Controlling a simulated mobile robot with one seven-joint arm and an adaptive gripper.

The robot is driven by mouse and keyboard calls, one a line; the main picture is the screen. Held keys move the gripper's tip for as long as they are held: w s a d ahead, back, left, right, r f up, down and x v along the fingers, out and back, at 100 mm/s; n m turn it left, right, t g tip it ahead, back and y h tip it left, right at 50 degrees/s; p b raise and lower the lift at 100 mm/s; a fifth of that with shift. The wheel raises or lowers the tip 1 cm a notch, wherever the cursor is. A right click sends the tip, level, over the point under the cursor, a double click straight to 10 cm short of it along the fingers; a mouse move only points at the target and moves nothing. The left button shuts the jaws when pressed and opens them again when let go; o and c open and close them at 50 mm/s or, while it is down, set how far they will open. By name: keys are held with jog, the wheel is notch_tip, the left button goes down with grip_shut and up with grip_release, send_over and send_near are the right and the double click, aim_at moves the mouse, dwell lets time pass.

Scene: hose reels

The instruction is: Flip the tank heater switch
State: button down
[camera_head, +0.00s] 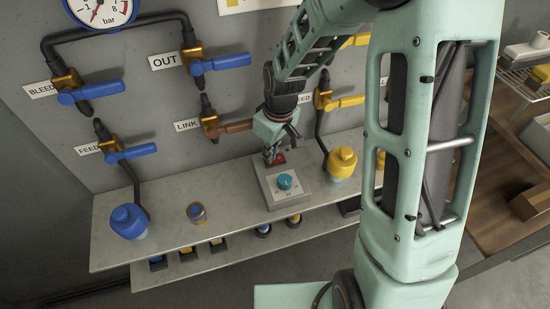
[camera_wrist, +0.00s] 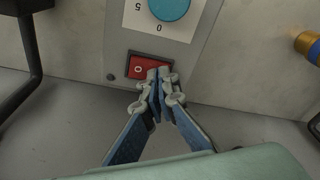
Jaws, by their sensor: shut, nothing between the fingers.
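The tank heater is a grey box (camera_head: 264,190) with a blue dial (camera_head: 285,181) on the shelf under the valve panel. Its red rocker switch (camera_wrist: 139,68) has a white "0" on the end that shows in the wrist view. The heater's face (camera_wrist: 187,30) and dial (camera_wrist: 169,8) fill the top of that view. My gripper (camera_wrist: 157,72) is shut and empty, with its fingertips at the right part of the red switch and covering it. I cannot tell whether they press on it. In the head view my gripper (camera_head: 270,156) hangs over the switch from above.
A small orange-and-blue fitting (camera_head: 196,212) stands left of the heater. Labelled valves, such as the LINK valve (camera_head: 228,127), project from the wall close to my arm.

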jog(key=shift+r+p, duration=2.65)
jog(key=shift+r, duration=0.85)
